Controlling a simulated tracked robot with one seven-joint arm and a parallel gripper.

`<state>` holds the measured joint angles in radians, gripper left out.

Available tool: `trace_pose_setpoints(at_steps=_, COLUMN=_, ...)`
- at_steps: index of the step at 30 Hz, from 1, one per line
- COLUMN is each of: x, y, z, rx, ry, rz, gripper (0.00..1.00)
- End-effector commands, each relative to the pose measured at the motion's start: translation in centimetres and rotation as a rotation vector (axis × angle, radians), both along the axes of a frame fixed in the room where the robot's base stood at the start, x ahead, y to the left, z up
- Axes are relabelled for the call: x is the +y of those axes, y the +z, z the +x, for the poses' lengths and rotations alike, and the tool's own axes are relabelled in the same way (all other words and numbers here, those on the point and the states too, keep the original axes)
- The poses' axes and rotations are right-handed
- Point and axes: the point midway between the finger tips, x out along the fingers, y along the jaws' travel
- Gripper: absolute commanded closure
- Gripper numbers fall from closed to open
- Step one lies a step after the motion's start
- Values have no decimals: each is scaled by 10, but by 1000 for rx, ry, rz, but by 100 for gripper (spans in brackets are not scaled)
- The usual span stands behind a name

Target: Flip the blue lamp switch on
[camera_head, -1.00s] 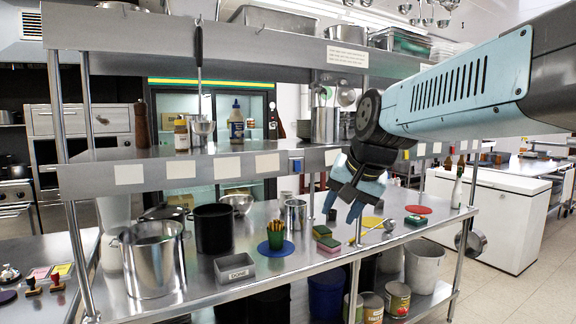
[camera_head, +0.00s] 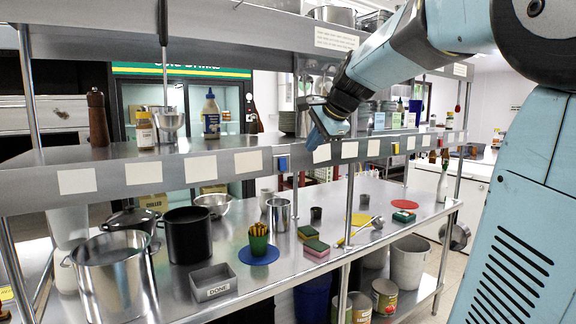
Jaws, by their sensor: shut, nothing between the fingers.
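The blue lamp switch (camera_head: 282,163) is a small blue box on the front edge of the middle shelf, between white label cards. Its on or off position is too small to tell. My gripper (camera_head: 314,141) is shut and empty, pointing down and left, a little right of the switch and slightly above it in the picture. I see a gap between the fingertips and the switch, and nothing hides the switch.
A yellowish switch-like box (camera_head: 396,148) sits further right on the same shelf edge.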

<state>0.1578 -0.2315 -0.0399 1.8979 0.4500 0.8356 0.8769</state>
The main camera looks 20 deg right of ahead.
Motion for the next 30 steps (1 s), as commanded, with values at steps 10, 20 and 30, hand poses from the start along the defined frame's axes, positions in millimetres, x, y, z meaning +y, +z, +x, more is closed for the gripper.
trace_pose_setpoints(at_steps=10, x=11, y=-12, z=10, rx=3, ry=14, rz=-1, gripper=100)
trace_pose_setpoints(at_steps=20, x=23, y=-53, z=47, rx=4, ry=16, rz=-1, gripper=100)
trace_pose_setpoints(at_steps=30, x=37, y=-77, z=87, rx=2, ry=17, rz=-1, gripper=100)
